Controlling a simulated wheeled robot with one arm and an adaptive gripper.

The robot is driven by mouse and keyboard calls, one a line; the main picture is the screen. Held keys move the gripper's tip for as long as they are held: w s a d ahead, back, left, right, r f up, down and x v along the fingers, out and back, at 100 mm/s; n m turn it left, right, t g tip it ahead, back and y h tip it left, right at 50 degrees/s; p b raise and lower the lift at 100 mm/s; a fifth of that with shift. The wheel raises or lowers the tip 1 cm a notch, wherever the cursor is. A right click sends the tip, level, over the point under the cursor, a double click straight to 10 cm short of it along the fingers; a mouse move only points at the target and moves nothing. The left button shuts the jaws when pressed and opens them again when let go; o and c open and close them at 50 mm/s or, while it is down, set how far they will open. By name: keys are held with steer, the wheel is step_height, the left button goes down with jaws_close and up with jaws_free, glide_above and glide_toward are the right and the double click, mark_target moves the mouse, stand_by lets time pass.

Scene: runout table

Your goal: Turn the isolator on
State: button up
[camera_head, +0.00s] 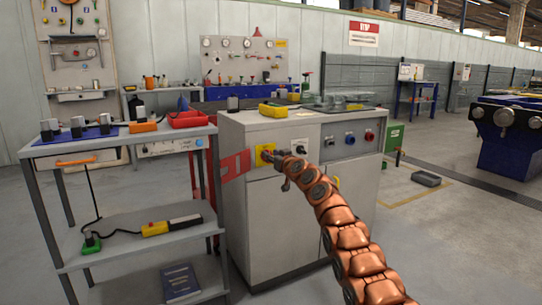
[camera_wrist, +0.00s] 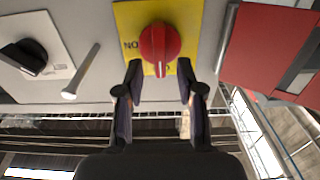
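The isolator is a red rotary knob (camera_wrist: 159,43) on a yellow plate (camera_wrist: 187,18) in the wrist view. Its white mark points down in that picture, toward partly hidden lettering. Letters reading "NO", which look upside down, stand left of the knob. In the head view the yellow plate (camera_head: 261,150) is at the left of the grey cabinet's front, partly behind my gripper. My gripper (camera_wrist: 160,77) is open, with its two dark fingers spread either side of the knob's lower part. I cannot tell whether they touch it.
The grey cabinet (camera_head: 248,215) carries a black knob (camera_wrist: 22,58) on a white plate and a protruding metal lever (camera_wrist: 80,73) beside the isolator. A red panel (camera_wrist: 270,45) is at the right in the wrist view.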

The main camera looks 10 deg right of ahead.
steer(key=shift+w+a+f, duration=0.1)
steer(key=shift+w+a, duration=0.05)
steer(key=shift+w, duration=0.2)
steer(key=shift+w, duration=0.1)
jaws_close()
stand_by(0.4)
